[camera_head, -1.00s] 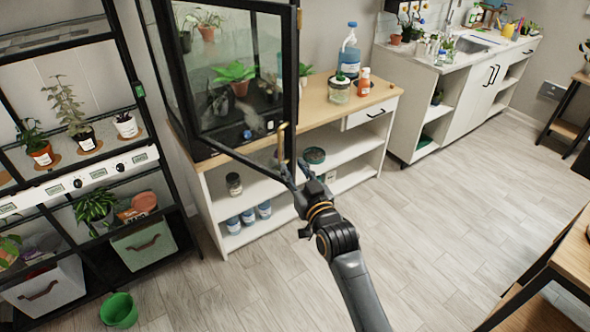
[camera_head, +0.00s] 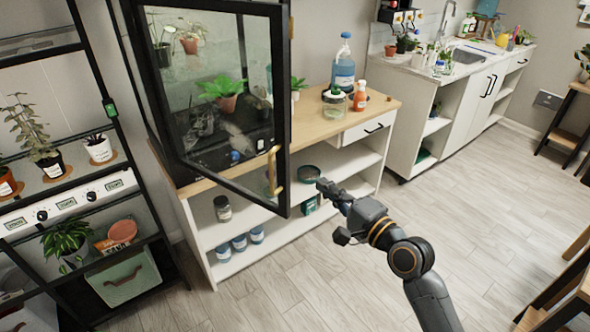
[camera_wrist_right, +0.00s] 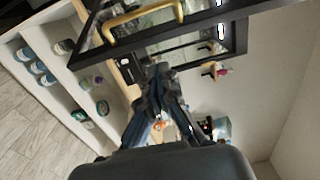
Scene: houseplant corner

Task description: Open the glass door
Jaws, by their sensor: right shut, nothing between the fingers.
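The glass door (camera_head: 232,150) has a black frame and hangs on the plant cabinet above the wooden counter. It stands ajar, swung out toward me, with its free edge at the right. Its brass handle (camera_head: 273,170) is on that free edge; the handle also shows at the top of the right wrist view (camera_wrist_right: 143,20). My right gripper (camera_head: 324,185) is to the right of the handle, apart from it, and shut on nothing. In the right wrist view the closed fingers (camera_wrist_right: 158,76) point up below the door frame. My left gripper is not in view.
The counter (camera_head: 318,120) carries a blue bottle (camera_head: 343,66), a jar and an orange bottle (camera_head: 360,96). Open shelves below hold several jars. A black plant rack (camera_head: 110,195) stands at the left. The floor (camera_head: 300,285) in front is clear.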

